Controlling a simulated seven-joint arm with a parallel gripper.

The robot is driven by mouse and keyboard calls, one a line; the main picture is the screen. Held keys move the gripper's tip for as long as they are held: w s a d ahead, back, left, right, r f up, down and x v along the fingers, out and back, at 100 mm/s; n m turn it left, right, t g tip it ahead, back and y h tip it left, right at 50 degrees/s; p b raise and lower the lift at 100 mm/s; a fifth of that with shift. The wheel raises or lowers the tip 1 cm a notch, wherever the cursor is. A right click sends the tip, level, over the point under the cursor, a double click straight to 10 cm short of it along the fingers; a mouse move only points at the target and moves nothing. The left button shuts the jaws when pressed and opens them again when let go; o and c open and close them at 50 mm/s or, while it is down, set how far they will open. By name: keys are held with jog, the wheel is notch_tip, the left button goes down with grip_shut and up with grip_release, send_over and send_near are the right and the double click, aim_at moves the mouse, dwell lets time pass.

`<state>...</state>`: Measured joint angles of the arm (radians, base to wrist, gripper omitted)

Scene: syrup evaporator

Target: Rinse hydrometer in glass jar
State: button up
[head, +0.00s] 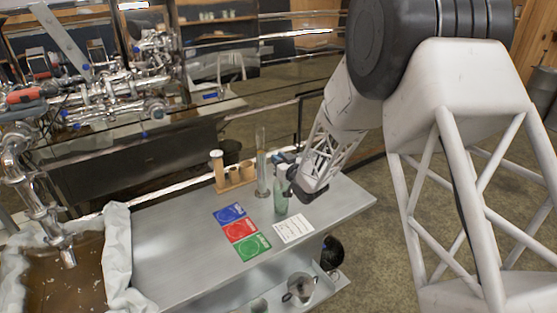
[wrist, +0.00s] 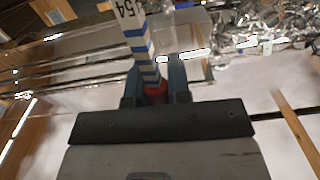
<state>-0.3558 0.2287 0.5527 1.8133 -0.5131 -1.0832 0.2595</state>
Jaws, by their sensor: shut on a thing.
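My gripper (head: 289,168) is at the far part of the steel table, just above a greenish glass jar (head: 281,198). In the wrist view my gripper's blue fingers (wrist: 156,86) are shut on the hydrometer (wrist: 139,42), a stem with blue and white bands, black figures and a red part between the fingers. In the head view the hydrometer is too small or hidden to make out. I cannot tell whether its lower end is inside the jar.
A tall clear cylinder (head: 262,170) stands close left of the jar. A wooden rack (head: 235,174) stands further left. Blue, red and green cards (head: 240,232) and a white sheet (head: 293,229) lie on the table (head: 180,245). A pan of brown liquid (head: 60,275) is at left.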

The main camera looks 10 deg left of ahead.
jog(key=shift+f, duration=0.5)
dwell(2.2)
jog(key=shift+r, duration=0.1)
notch_tip(320, 180, up, 16)
dwell(2.4)
jog(key=shift+r, duration=0.15)
dwell(0.4)
